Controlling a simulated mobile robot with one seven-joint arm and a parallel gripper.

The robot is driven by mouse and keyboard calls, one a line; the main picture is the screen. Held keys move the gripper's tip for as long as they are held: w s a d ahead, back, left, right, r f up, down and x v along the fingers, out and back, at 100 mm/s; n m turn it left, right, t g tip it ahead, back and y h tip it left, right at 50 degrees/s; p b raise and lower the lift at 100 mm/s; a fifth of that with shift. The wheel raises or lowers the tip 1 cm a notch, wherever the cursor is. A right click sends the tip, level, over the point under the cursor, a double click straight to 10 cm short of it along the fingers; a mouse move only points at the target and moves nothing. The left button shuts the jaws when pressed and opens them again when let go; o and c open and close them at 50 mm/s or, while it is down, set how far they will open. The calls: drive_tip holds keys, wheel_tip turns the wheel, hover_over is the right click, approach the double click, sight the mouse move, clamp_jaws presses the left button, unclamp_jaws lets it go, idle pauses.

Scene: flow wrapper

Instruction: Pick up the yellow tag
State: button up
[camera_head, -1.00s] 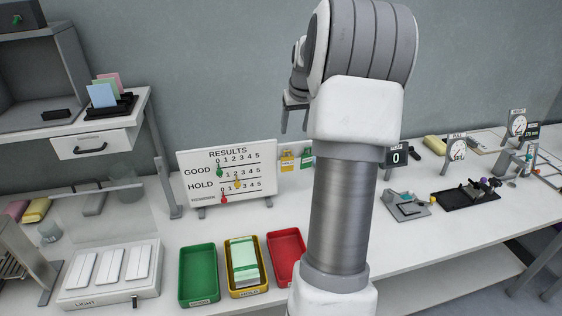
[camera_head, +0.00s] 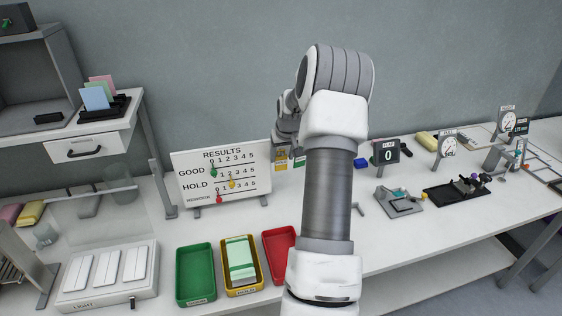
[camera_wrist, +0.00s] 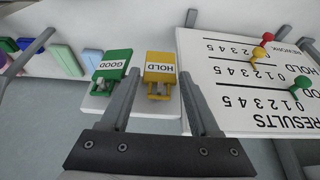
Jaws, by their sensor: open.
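The yellow tag (camera_wrist: 160,70), marked HOLD, stands on a small light holder in the wrist view, beside the green tag (camera_wrist: 112,68), marked GOOD. In the head view the yellow tag (camera_head: 281,160) shows just right of the results board, partly covered by my arm. My gripper (camera_wrist: 160,85) is open, its two fingers spread to either side of the yellow tag in the wrist view. The left finger lies between the two tags in the picture. I cannot tell how far the fingertips are from the tag. In the head view the fingers are hidden or too small to tell.
The results board (camera_head: 221,174) with coloured pegs stands close beside the tags. Green (camera_head: 196,274), yellow (camera_head: 241,266) and red (camera_head: 279,255) trays lie in front on the white table. A counter display (camera_head: 389,156) and small fixtures stand to the right.

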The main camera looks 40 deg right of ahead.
drive_tip(key=shift+x, duration=1.25)
clamp_jaws()
drive_tip(key=shift+r, duration=0.15)
drive_tip(key=shift+r+b, duration=0.15)
drive_tip(key=shift+b, duration=0.15)
drive_tip(key=shift+s+a, duration=0.2)
drive_tip(key=shift+s, duration=0.1)
drive_tip(key=s+a+b, duration=0.1)
drive_tip(key=s+a, duration=0.3)
drive_tip(key=s, duration=0.3)
drive_tip(key=s+a+b, duration=0.1)
drive_tip(key=s+a, duration=0.3)
drive_tip(key=s, duration=0.4)
